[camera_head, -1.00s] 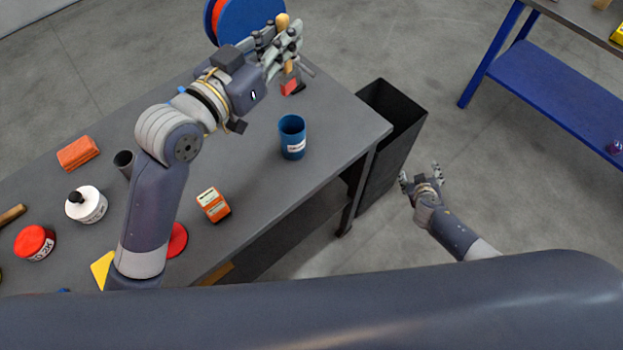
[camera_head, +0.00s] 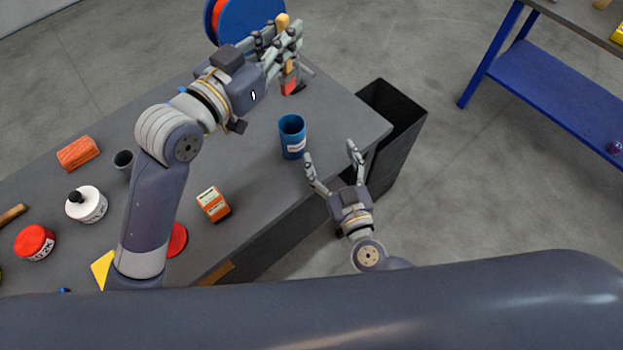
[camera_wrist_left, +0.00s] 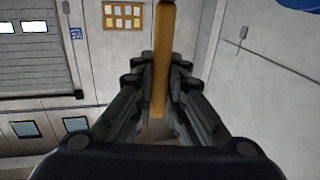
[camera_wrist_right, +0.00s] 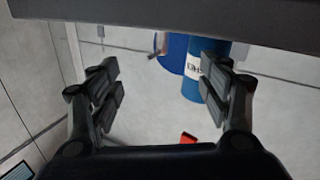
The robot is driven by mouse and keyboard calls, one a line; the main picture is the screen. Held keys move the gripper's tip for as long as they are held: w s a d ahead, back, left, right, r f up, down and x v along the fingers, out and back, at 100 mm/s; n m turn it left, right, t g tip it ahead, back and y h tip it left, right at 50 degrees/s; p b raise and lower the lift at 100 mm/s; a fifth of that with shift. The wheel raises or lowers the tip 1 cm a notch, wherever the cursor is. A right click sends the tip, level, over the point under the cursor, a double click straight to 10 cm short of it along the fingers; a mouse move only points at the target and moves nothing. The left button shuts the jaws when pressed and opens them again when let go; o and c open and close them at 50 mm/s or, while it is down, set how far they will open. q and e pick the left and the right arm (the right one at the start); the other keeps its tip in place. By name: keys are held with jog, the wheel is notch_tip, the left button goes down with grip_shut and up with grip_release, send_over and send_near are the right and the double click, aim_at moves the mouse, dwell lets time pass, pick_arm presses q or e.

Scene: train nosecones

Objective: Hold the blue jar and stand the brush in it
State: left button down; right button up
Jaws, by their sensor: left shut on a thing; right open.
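The blue jar (camera_head: 292,134) stands upright near the table's right end, with a white label; it also shows in the right wrist view (camera_wrist_right: 194,88), partly behind a finger. My left gripper (camera_head: 283,42) is shut on the brush (camera_head: 282,20), whose wooden handle rises between the fingers in the left wrist view (camera_wrist_left: 162,60). The brush's red and dark lower end (camera_head: 292,86) shows below the gripper, beyond the jar. My right gripper (camera_head: 333,170) is open and empty at the table's front edge, close to the jar on its near right side, not touching it as far as I see.
A black bin (camera_head: 405,115) stands off the table's right end. A blue and red spool (camera_head: 243,22) stands at the back. An orange box (camera_head: 213,204), a white pot (camera_head: 86,204) and a red tin (camera_head: 35,243) are left of the jar. The tabletop (camera_head: 255,165) around the jar is clear.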

aim_at(296, 142)
jog(key=s+a+r+m, duration=0.1)
jog(key=s+a+r, duration=0.2)
jog(key=s+a, duration=0.3)
jog(key=shift+y, duration=0.3)
jog(key=x, duration=1.1)
jog(key=shift+d, duration=0.4)
jog(key=shift+c, duration=0.6)
jog(key=c, duration=1.1)
